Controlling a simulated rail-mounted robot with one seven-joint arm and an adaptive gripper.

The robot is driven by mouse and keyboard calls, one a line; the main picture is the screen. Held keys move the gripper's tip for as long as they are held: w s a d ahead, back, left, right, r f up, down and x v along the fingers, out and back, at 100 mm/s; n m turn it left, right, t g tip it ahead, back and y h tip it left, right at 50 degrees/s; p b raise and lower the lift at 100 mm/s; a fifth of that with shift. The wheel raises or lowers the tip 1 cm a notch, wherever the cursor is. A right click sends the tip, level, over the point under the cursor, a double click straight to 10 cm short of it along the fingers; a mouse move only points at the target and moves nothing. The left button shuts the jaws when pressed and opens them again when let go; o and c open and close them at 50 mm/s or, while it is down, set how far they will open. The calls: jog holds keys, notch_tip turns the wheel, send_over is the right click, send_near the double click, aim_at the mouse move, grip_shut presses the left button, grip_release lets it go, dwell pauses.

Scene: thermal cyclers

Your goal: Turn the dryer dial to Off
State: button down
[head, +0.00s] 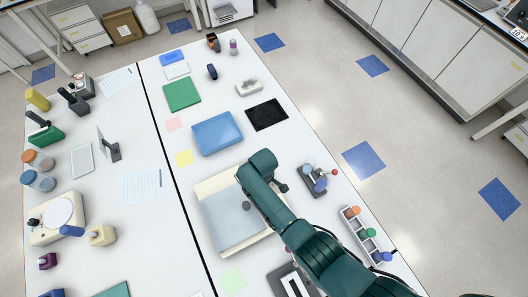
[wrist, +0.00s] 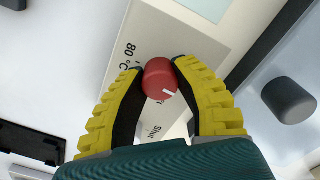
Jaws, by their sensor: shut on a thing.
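The dryer (head: 204,187) is a low beige box with a grey lid on the bench in the head view. In the wrist view its panel (wrist: 186,30) carries a printed "80 °C" label and another that seems to read "Shut". The dial (wrist: 158,78) is a small red knob with a white mark toward its lower right. My gripper (wrist: 158,74) is shut on the dial, with one yellow fingertip on each side of it. In the head view my arm hides the dial and the gripper fingers.
A dark knob (wrist: 290,100) stands on the grey lid, right of my gripper. A blue box (head: 217,133) and a black mat (head: 267,115) lie beyond the dryer. A small instrument (head: 315,180) and a rack of bottles (head: 366,235) stand to the right.

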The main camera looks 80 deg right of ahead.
jog(key=shift+n, duration=0.5)
jog(key=c, duration=0.7)
grip_release()
jog(key=shift+c, duration=0.2)
notch_tip(320, 180, up, 12)
